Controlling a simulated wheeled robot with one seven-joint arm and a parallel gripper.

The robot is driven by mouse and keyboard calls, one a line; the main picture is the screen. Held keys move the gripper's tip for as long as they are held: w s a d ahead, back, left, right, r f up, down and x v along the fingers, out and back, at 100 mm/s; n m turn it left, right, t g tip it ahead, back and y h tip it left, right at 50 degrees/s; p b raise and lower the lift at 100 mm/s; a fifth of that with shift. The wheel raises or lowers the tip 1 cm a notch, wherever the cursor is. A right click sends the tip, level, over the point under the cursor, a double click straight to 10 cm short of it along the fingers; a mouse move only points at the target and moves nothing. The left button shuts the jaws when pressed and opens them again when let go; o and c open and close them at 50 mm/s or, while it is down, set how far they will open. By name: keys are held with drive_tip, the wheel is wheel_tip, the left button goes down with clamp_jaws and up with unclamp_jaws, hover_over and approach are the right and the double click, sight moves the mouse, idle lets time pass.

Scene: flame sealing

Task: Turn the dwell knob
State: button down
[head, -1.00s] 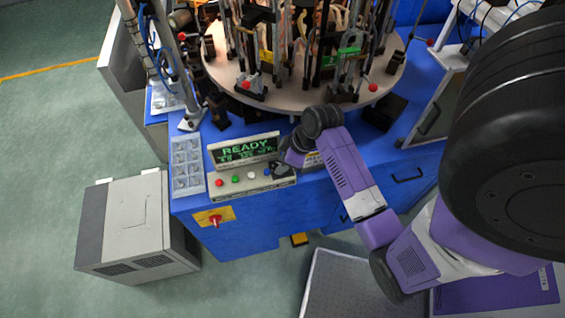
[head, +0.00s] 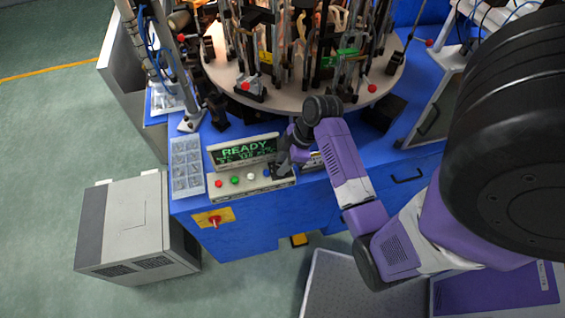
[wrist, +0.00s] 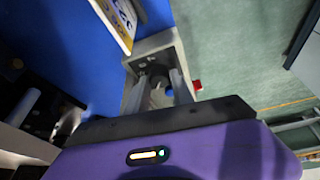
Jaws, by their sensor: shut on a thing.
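The control box (head: 225,185) is a pale sloped panel on the front edge of the blue machine. It carries a row of red, green, white and blue buttons, with a display reading READY above. My gripper (head: 281,170) is at the right end of this panel, beside the blue button (head: 266,172). In the wrist view the dark dwell knob (wrist: 156,72) shows between the two fingers of my gripper (wrist: 158,92), which are shut on it. In the head view my gripper hides the knob, so its setting cannot be read.
The round turntable (head: 295,95) with upright fixtures stands close behind the panel. A red rotary switch on a yellow plate (head: 214,217) sits on the front below. A grey cabinet (head: 130,225) stands on the floor at left. Open floor lies farther left.

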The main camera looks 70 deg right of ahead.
drive_tip(key=c, duration=1.4)
unclamp_jaws()
drive_tip(key=v, duration=0.7)
drive_tip(key=shift+s+d+r+b, duration=0.1)
drive_tip(key=shift+s+r+b, duration=0.05)
drive_tip(key=shift+r+b, duration=0.25)
drive_tip(key=shift+f, duration=0.15)
